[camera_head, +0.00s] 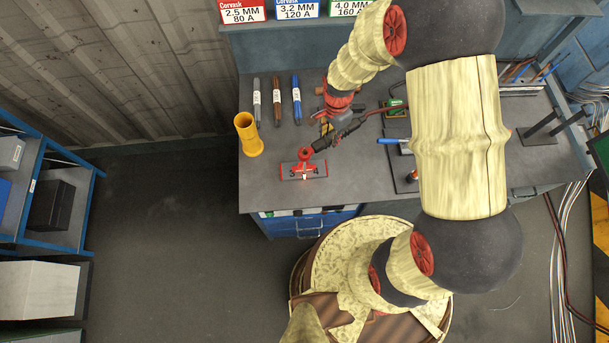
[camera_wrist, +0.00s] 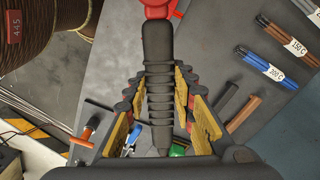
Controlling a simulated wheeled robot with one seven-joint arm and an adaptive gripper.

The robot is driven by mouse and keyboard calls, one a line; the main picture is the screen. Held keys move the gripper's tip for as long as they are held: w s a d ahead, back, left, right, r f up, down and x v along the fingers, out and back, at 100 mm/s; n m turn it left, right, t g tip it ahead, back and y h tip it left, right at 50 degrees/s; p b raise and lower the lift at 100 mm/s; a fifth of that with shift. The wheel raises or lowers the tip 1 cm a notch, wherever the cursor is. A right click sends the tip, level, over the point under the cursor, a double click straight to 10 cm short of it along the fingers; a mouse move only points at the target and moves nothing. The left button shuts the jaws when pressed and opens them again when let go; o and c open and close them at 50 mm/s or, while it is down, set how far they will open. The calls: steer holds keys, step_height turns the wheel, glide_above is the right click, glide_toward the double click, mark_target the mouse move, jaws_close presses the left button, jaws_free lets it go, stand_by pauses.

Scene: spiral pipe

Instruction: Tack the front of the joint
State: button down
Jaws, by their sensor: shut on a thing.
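My gripper (camera_head: 332,124) is over the grey workbench, near its front-left part. It is shut on the black ribbed handle of an electrode holder (camera_head: 345,133), seen close in the wrist view (camera_wrist: 159,75) between the yellow finger pads. The holder's red head (camera_head: 305,153) points to the lower left, at a small red stand with a grey plate (camera_head: 292,172). I cannot tell whether the head still rests on the stand. A dark cable runs from the handle to the right. I see no electrode in the holder. No pipe joint can be made out.
A blue-handled tool (camera_head: 389,141) lies right of the holder. A blue shelf (camera_head: 88,197) stands at the left. The floor between shelf and bench is clear.

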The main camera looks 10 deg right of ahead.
stand_by(0.8)
steer(key=shift+r+p, duration=1.8)
steer(key=shift+r, duration=1.2)
steer(key=shift+r+p, duration=0.85)
steer(key=shift+r, duration=0.65)
steer(key=shift+f, duration=0.1)
